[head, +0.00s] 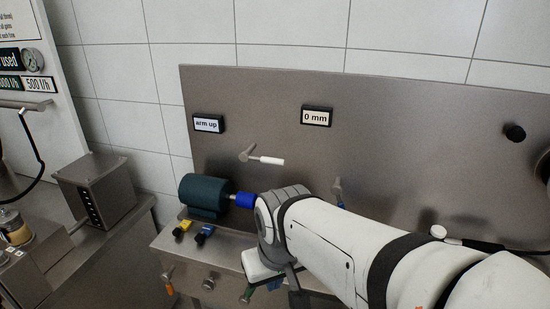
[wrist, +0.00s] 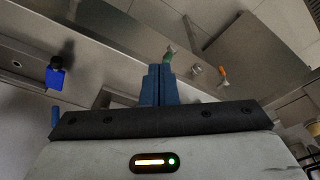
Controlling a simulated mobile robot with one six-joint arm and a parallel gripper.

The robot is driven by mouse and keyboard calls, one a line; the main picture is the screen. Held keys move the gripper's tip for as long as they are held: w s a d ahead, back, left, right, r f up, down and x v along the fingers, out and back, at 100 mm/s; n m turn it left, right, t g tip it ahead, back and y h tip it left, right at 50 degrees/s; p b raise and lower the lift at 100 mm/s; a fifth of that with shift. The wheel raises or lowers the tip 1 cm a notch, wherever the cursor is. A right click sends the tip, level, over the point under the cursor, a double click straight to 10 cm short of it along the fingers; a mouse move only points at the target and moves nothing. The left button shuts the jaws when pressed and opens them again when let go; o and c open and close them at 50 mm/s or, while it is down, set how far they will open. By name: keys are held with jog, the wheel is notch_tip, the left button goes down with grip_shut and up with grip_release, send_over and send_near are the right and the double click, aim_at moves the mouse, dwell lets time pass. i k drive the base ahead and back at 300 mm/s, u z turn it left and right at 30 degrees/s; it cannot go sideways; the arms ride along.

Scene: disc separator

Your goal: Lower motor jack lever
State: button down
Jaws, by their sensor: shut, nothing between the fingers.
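Several levers show, and none has a label I can read as the motor jack lever. A green-handled lever (head: 247,294) is at the bench front; in the wrist view it (wrist: 169,54) stands just beyond my fingertips, and I cannot tell if they touch it. An orange-handled lever (head: 168,286) is farther left on the same front. A white-handled lever (head: 266,160) sticks out from the steel panel. The dark green motor (head: 203,194) sits on the bench, with a blue coupling (head: 245,200) at its right. My gripper (wrist: 160,70) is shut and empty, with blue fingers.
Signs reading "arm up" (head: 208,123) and "0 mm" (head: 316,116) are on the panel (head: 400,130). Yellow (head: 183,228) and blue (head: 205,232) small parts lie before the motor. A steel box (head: 95,190) stands left. My arm hides the bench's right part.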

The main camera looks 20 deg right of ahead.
aim_at(336, 190)
jog(key=z, duration=2.05)
jog(key=k, duration=0.8)
jog(key=u, duration=0.7)
jog(key=i, duration=1)
jog(key=u, duration=0.05)
